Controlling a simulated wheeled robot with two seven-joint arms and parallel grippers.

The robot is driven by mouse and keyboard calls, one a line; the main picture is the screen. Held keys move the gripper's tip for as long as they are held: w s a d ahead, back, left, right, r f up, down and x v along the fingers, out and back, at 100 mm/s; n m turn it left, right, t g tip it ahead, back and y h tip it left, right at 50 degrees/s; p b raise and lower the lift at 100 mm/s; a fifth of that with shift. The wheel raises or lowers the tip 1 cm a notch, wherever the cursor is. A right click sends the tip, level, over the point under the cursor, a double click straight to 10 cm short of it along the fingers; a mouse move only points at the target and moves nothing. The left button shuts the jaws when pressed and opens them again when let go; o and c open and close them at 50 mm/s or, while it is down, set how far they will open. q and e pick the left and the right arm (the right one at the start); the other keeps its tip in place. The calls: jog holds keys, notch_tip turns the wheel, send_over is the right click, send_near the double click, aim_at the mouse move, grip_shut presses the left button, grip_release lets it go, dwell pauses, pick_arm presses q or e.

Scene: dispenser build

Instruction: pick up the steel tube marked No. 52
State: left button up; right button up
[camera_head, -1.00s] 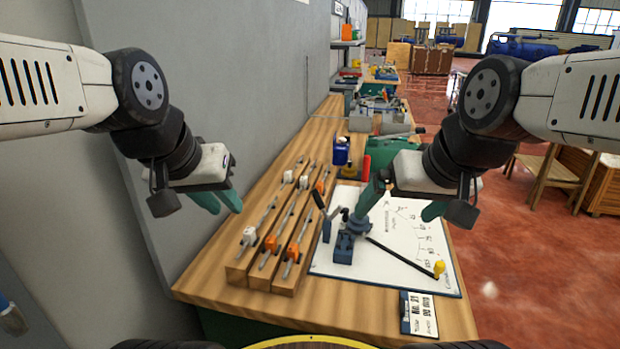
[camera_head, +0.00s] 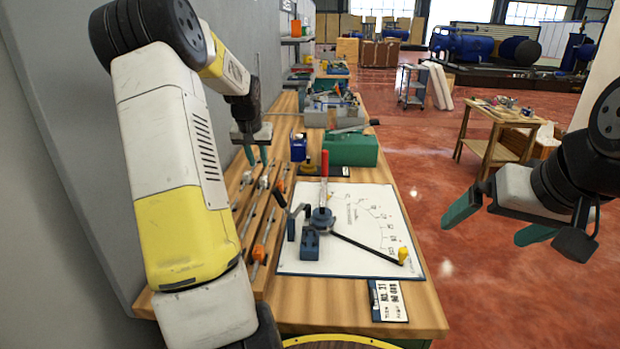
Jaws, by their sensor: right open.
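Several thin steel tubes (camera_head: 270,219) with orange or white tags lie along wooden racks at the left of the bench. The tag markings are too small to read, so I cannot tell which tube is No. 52. My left gripper (camera_head: 256,164) points down over the far part of the racks. Its two teal fingers show, but whether they are around a tube is unclear. My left arm hides much of the near left racks. My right gripper (camera_head: 492,230) is open and empty, out over the floor to the right of the bench.
A blue bending tool (camera_head: 318,222) with a black lever stands on a white marked board (camera_head: 350,262). A card (camera_head: 388,300) reading No. 21 lies at the front. A green box (camera_head: 350,150) and a blue bottle (camera_head: 298,148) stand behind. A grey wall borders the left.

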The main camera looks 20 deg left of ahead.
aim_at(263, 177)
pick_arm(q)
jog(key=shift+w+a+f, duration=0.1)
jog(key=shift+w+f, duration=0.65)
jog(key=shift+f, duration=0.05)
jog(key=x, duration=0.7)
jog(key=shift+w+f, duration=0.1)
jog(key=shift+f, duration=0.05)
grip_shut()
